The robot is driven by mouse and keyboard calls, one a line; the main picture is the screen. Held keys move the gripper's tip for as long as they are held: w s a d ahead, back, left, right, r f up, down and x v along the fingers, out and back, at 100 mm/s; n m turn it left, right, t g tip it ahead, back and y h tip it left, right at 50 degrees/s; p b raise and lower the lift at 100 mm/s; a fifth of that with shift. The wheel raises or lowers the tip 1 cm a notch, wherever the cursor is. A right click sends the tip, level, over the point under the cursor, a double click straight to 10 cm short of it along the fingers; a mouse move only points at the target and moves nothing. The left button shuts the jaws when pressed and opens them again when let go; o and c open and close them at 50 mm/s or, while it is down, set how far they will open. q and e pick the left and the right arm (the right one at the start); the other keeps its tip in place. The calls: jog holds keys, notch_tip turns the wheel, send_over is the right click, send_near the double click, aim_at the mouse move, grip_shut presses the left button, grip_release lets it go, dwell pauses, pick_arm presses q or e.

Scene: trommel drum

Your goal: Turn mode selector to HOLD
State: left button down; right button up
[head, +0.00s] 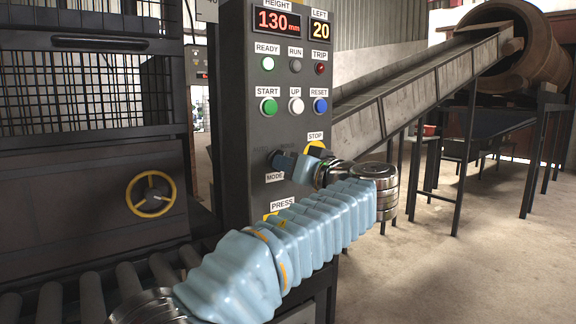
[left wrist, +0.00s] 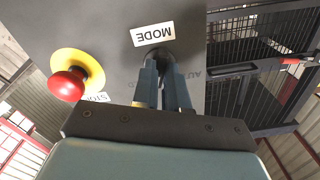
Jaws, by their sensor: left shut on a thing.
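The mode selector is a dark knob on the grey control panel (head: 232,120), just above the MODE label (head: 275,177). In the head view my left gripper (head: 282,161) covers most of it, reaching in from the right. In the left wrist view both fingers (left wrist: 165,85) are closed around the selector (left wrist: 157,53), with only a dark bit showing beyond the tips. The MODE label (left wrist: 153,34) appears upside down there. Part of an AUTO marking shows right of the fingers; other position lettering is mostly hidden, so the knob's setting cannot be told. My right gripper is not in view.
The red stop button (left wrist: 68,84) on its yellow base sits close beside my gripper. START (head: 269,106), UP (head: 296,106) and RESET (head: 320,106) buttons are above. The display (head: 277,21) reads 130 mm. A caged machine with a yellow handwheel (head: 151,194) stands left.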

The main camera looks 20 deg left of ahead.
pick_arm(q)
jog(key=shift+m+p, duration=0.45)
jog(key=shift+m, duration=1.85)
jog(key=c, duration=1.2)
grip_release()
jog(key=shift+o, duration=0.2)
jog(key=b+v, duration=0.1)
jog(key=v, duration=1.3)
jog(key=shift+b, duration=0.3)
